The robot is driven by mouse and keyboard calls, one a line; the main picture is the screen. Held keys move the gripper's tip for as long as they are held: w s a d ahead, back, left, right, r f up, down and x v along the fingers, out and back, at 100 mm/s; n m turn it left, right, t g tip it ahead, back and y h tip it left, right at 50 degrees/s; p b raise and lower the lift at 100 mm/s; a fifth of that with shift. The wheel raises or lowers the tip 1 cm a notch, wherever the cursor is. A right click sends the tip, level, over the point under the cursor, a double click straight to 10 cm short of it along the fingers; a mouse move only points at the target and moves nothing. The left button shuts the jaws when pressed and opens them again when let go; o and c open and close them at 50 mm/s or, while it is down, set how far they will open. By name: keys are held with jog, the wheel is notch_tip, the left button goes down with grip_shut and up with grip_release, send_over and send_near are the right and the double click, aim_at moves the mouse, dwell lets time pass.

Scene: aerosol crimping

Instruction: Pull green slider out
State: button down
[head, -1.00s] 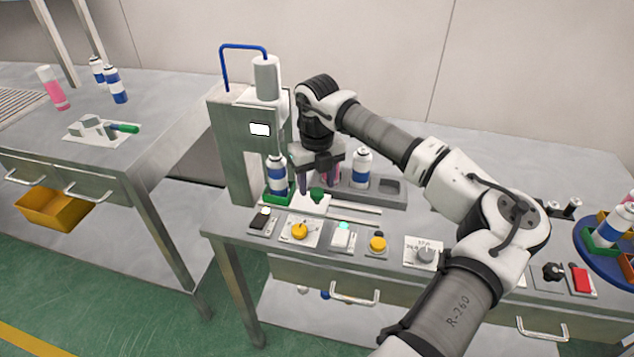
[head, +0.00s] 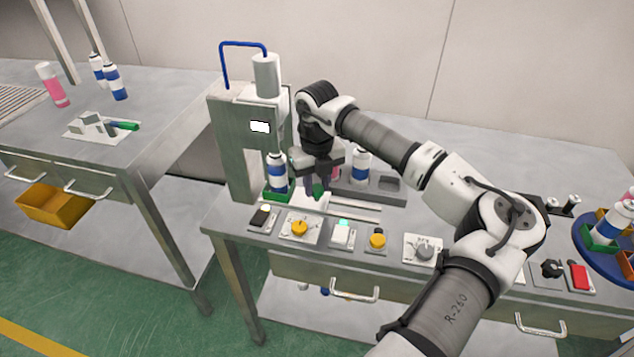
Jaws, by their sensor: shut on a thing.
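The green slider's knob (head: 318,191) stands at the right end of a white plate (head: 308,203) at the foot of the crimping machine. My gripper (head: 316,184) points down over it and is shut on the green knob; the fingers partly cover it. A blue and white can (head: 277,172) stands upright in a green holder (head: 277,192) at the plate's left end, under the machine's head.
The crimping machine (head: 232,150) rises at the left. A grey rack (head: 391,193) with a blue and white can (head: 361,167) stands behind my gripper. Knobs and switches, including a yellow knob (head: 299,228), line the front edge. Thin rails (head: 355,205) run right of the plate.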

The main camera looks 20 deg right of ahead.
jog(key=shift+s+d, duration=0.25)
jog(key=shift+d, duration=0.1)
jog(key=s+d+b, duration=0.1)
jog(key=s+d, duration=0.1)
jog(key=d, duration=0.1)
jog(key=s+d+b, duration=0.1)
jog(key=s+d, duration=0.1)
jog(key=d, duration=0.1)
jog(key=s+d+b, duration=0.2)
jog(key=d, duration=0.1)
jog(key=shift+s+d, duration=0.2)
jog(key=shift+d, duration=0.1)
jog(key=c, duration=1.1)
grip_release()
jog(key=shift+s+d, duration=0.1)
jog(key=shift+r, duration=0.15)
notch_tip(320, 180, up, 14)
jog(key=b, duration=0.1)
jog(key=shift+f+b, duration=0.2)
jog(key=shift+b, duration=0.15)
